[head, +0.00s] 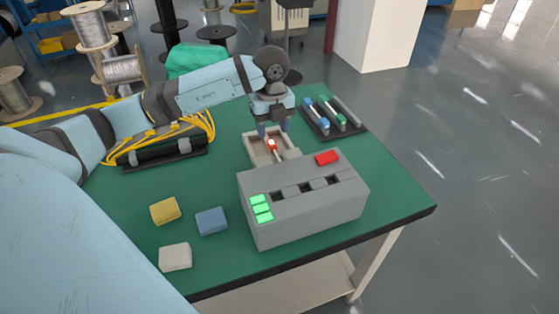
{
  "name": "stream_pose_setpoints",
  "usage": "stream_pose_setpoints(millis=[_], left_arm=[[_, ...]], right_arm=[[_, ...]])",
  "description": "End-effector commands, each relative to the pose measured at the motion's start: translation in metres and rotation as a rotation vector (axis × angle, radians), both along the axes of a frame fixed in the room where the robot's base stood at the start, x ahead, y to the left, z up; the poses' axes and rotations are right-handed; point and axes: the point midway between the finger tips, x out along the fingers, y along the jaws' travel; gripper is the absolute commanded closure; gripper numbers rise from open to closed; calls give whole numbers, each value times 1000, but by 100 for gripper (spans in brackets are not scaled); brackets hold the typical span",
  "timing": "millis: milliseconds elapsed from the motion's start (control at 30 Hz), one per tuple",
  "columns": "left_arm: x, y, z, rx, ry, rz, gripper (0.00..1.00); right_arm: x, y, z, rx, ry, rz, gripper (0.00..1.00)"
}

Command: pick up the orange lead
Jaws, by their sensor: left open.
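The orange lead (271,144) shows as a small orange-red piece with a bright spot, at a shallow beige tray (255,151) behind the grey box. My left gripper (274,132) points down over this tray, its fingers open on either side of the orange piece or just above it. I cannot tell whether the fingers touch it. Part of the lead is hidden by the gripper and the grey box. My right gripper is not in view.
A grey box (305,210) with slots, green lights and a red button stands in front of the tray. A black rack (333,122) holds blue and green pieces. Yellow (165,211), blue (211,221) and white (175,257) blocks lie left.

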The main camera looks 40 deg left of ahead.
Motion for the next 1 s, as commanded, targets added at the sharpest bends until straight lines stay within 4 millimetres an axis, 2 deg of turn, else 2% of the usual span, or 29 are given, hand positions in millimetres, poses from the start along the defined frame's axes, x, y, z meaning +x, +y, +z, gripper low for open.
stream_pose_setpoints(millis=[133,267,400,533,667,867,900,1000], left_arm=[[0,1,-12,0,1,0,49],[-1,2,-32,0,1,0,49],[0,2,-50,-1,0,0,49],[0,3,-53,0,-2,0,49],[0,2,-52,-1,-2,0,49],[0,2,-52,-1,-2,0,95],[0,2,-52,-1,-2,0,100],[0,2,-52,-1,-2,0,100]], right_arm=[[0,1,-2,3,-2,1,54],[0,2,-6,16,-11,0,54],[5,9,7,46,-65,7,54],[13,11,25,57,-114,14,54],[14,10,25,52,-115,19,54],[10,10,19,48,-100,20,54],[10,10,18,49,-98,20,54],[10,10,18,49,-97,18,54]])
